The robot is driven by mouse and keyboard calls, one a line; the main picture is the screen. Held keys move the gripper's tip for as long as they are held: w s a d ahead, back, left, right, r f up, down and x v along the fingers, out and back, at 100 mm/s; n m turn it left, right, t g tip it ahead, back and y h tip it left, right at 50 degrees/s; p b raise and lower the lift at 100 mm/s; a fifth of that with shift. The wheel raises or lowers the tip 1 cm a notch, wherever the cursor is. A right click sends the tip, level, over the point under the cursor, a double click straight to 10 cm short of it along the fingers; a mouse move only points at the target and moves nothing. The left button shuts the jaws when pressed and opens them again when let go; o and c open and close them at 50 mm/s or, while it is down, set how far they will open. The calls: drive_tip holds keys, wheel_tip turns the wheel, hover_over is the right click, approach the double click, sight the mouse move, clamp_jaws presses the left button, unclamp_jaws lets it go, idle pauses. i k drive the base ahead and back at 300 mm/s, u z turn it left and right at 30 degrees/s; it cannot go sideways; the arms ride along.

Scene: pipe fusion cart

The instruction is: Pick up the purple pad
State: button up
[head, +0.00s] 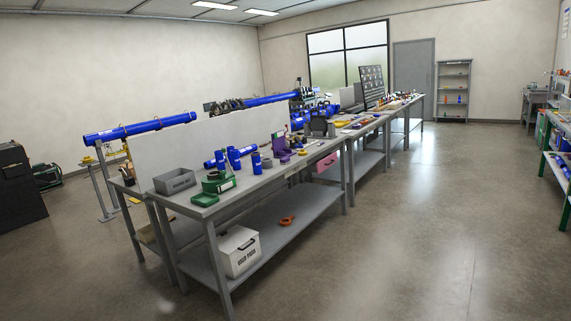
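A grey workbench (262,181) stands in the middle of the room, some way ahead. A purple upright object (279,144) stands on its top, near the middle. A small low purple piece (285,159) lies just in front of it, close to the bench's near edge. Both are small here, and I cannot tell for sure which is the pad. My gripper is not in view, and nothing in view touches the purple things.
Blue pipe pieces (234,158), a green tool (217,182) and a grey bin (175,181) share the bench top. A white lettered box (239,251) and an orange item (287,220) sit on the lower shelf. A green-legged bench (545,150) stands right; the floor between is clear.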

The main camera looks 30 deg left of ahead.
sight(284, 161)
drive_tip(key=u, duration=1.25)
drive_tip(key=i, duration=1.15)
drive_tip(key=u, duration=0.35)
drive_tip(key=i, duration=1.55)
drive_tip(key=z, duration=0.5)
drive_tip(key=i, duration=1.7)
drive_tip(key=z, duration=0.5)
drive_tip(key=k, duration=0.3)
drive_tip(key=u, duration=0.1)
